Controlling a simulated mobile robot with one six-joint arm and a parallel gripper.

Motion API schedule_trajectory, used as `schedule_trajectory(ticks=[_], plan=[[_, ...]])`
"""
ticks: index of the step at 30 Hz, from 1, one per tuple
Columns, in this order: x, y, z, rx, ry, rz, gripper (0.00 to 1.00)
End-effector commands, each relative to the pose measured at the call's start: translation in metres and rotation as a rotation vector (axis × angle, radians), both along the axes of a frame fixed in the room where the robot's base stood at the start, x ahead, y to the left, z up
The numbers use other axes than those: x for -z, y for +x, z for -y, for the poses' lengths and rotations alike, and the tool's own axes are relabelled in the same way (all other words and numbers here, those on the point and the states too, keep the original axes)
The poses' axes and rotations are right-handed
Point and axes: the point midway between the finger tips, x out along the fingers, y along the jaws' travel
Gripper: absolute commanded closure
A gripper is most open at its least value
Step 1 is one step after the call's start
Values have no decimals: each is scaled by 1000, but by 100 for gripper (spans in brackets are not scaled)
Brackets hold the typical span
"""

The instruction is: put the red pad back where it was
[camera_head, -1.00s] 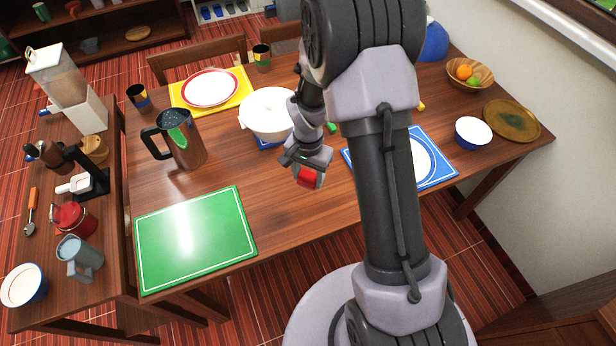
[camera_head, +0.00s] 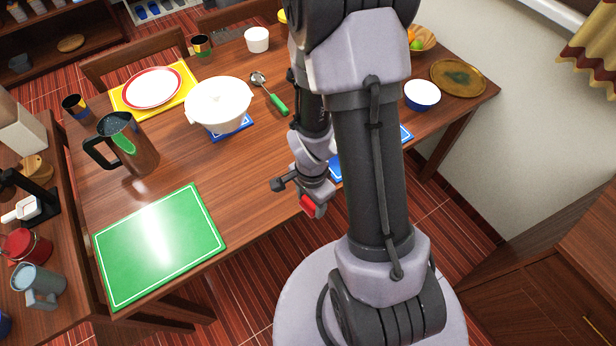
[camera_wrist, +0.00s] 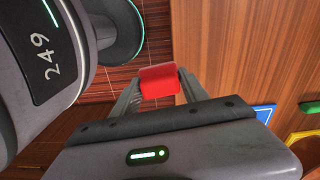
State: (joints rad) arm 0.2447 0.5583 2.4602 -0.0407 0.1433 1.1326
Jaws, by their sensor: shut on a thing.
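My gripper (camera_head: 312,206) is shut on the red pad (camera_head: 308,203). In the head view it is near the front edge of the table, between the green mat and my arm column. In the wrist view the red pad (camera_wrist: 159,80) sits between the two fingers of my gripper (camera_wrist: 157,92), with table wood and striped floor behind it. The pad looks small and slightly curved. The gap between pad and tabletop cannot be judged exactly.
A green mat (camera_head: 204,241) lies front left. A white pot (camera_head: 219,104) stands on a blue pad (camera_head: 243,129). A ladle (camera_head: 277,106) lies beside it. A jug (camera_head: 143,158) stands left. A blue placemat (camera_head: 335,170) is mostly hidden by my arm. Wood between mat and pot is clear.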

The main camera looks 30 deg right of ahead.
Motion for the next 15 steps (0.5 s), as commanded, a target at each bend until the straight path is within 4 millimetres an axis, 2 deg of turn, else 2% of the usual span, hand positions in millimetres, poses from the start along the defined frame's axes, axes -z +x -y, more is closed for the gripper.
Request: schedule_trajectory(ticks=[1, 3, 5, 8, 15], plan=[[2, -13, 1, 47, 0, 0, 92], [2, -24, 1, 99, 0, 0, 92], [4, -24, 3, 124, -1, 2, 92], [8, 0, 12, 134, -1, 6, 92], [16, 80, 39, 130, 0, 4, 92]])
